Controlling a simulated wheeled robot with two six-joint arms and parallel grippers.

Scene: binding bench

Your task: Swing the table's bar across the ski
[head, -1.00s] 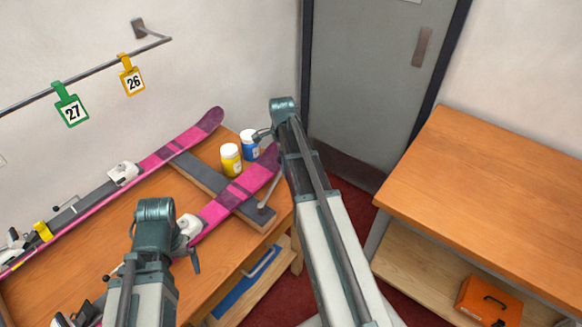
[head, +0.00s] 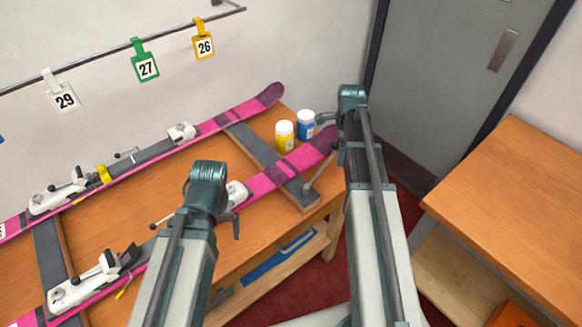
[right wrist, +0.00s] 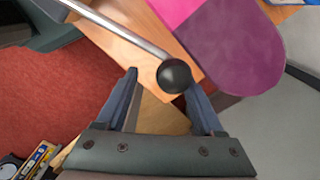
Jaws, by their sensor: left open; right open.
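The bar is a thin metal rod (head: 321,172) rising from the near end of a dark cross support. In the right wrist view the rod (right wrist: 125,34) ends in a black ball knob (right wrist: 174,77). The near pink ski (head: 283,172) lies on the wooden table (head: 135,207); its purple tip (right wrist: 235,45) is beside the knob. The rod does not cross the ski there. My right gripper (right wrist: 160,84) is open, its fingertips on either side of the knob, not closed on it. My left gripper (head: 222,230) is open over the near ski's middle; its fingers are partly hidden.
A second pink ski (head: 235,115) lies behind. A yellow jar (head: 284,136) and a blue jar (head: 305,124) stand near the tips. Tags hang on a wall rail (head: 105,60). Another wooden bench (head: 520,195) is at right, with red floor between.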

